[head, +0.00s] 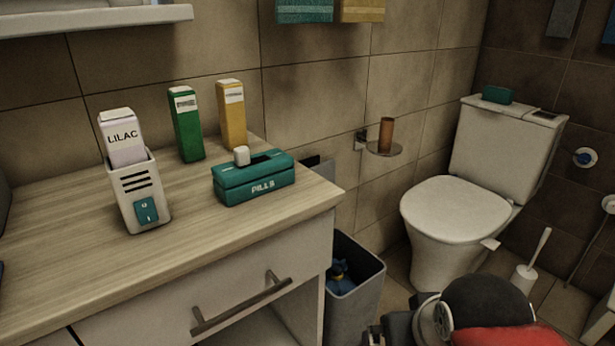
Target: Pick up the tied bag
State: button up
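A blue bag (341,281) lies inside a grey open-topped bin (362,303) on the floor, beside the right end of the wooden-topped cabinet. A small yellow patch shows near its top. Only its upper part is visible; the bin wall hides the rest, and I cannot make out the tie clearly. My arm shows at the bottom right as a black and red part, to the right of the bin. The gripper's fingers are not in view.
The cabinet counter (90,262) holds a teal PILLS box (254,180), a LILAC carton in a white holder (140,195), and green (187,125) and yellow (232,115) cartons. Its drawer handle (240,305) sticks out. A toilet (455,210) and brush (525,275) stand right.

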aim_at(340, 283)
jog(key=i+l, duration=0.3)
jog(key=i, duration=0.15)
jog(key=i+l, duration=0.3)
jog(key=i, duration=0.15)
jog(key=j+u, duration=0.05)
